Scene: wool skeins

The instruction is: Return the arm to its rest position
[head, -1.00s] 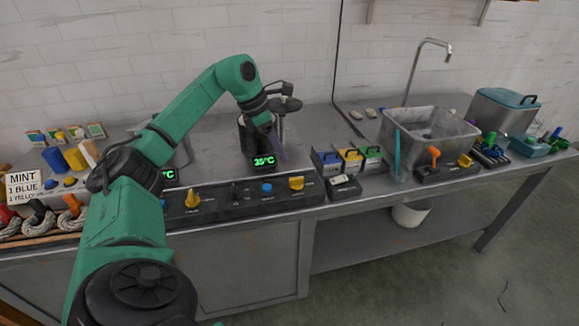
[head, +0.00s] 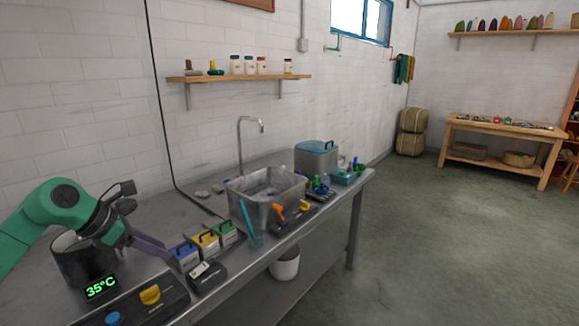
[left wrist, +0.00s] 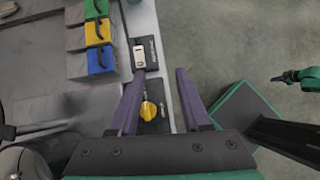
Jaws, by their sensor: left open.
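My left gripper (head: 155,247) comes in from the left at the edge of the head view, on my green arm (head: 48,205). Its purple fingers are beside the metal pot (head: 75,262) with the 35°C display, near the small coloured boxes. In the left wrist view the two fingers of the gripper (left wrist: 160,73) stand apart with nothing between their tips. A yellow knob (left wrist: 149,110) on the counter shows below, between the fingers.
Blue, yellow (head: 206,241) and green lidded boxes stand right of the gripper. Beyond are a grey basin (head: 262,189) with a tap, orange and yellow knobs and a lidded container (head: 316,158). Open floor (head: 430,240) lies to the right of the counter.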

